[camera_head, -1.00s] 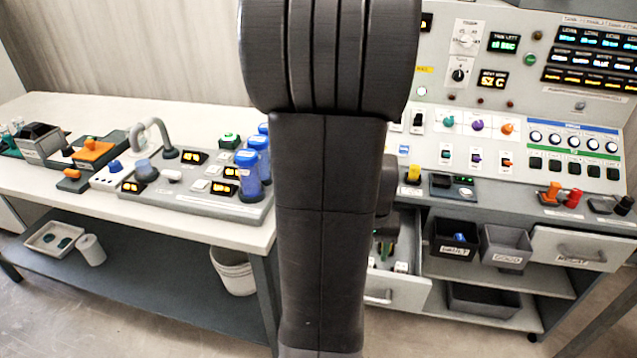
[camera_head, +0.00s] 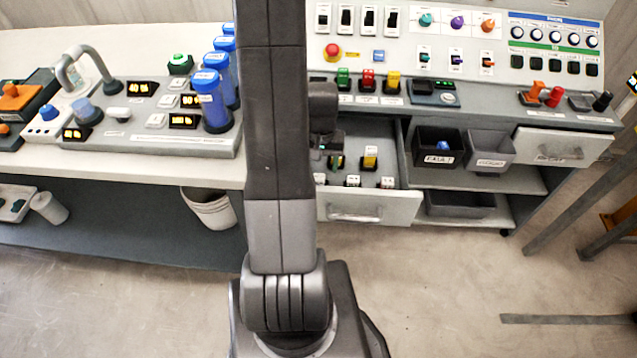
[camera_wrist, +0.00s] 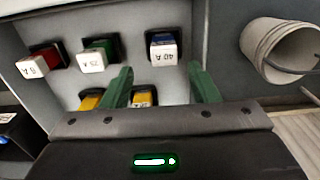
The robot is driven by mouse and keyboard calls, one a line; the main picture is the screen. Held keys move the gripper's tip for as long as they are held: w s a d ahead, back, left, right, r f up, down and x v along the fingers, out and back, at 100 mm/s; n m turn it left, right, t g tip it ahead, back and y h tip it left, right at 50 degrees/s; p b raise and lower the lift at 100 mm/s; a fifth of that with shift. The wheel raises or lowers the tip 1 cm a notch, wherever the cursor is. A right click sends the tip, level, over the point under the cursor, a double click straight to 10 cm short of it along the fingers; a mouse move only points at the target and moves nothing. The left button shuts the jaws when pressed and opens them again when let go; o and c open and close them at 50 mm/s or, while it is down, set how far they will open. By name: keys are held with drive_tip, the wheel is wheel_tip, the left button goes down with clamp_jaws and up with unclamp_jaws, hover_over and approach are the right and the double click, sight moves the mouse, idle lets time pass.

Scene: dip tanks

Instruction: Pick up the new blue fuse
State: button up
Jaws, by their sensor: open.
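The blue fuse (camera_wrist: 163,47) stands in the open drawer (camera_head: 385,208), with a white end labelled 40 A, in the wrist view's upper middle. My gripper (camera_wrist: 160,70) is open and empty. Its two green fingers point toward the fuse, one on each side in the picture, with a gap; I cannot tell how far above it they are. The drawer also holds a red fuse (camera_wrist: 45,57), a green fuse (camera_wrist: 97,55) and yellow fuses (camera_wrist: 142,97) partly hidden by my gripper. In the head view my arm hides the blue fuse.
A FAULT bin (camera_head: 437,160) with a blue thing inside and an empty grey bin (camera_head: 489,150) stand right of the drawer. Blue cylinders (camera_head: 211,100) stand on the left bench. A white bucket (camera_wrist: 285,50) is beside the drawer. Floor at the right front is mostly clear.

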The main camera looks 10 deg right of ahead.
sight(319, 177)
drive_tip(key=shift+s+a+f, duration=0.1)
drive_tip(key=shift+a+f, duration=0.05)
drive_tip(key=shift+f, duration=1.35)
drive_tip(key=shift+s+a+f, duration=0.1)
drive_tip(key=shift+a+f, duration=0.05)
drive_tip(key=shift+f, duration=1.3)
drive_tip(key=c, duration=1.1)
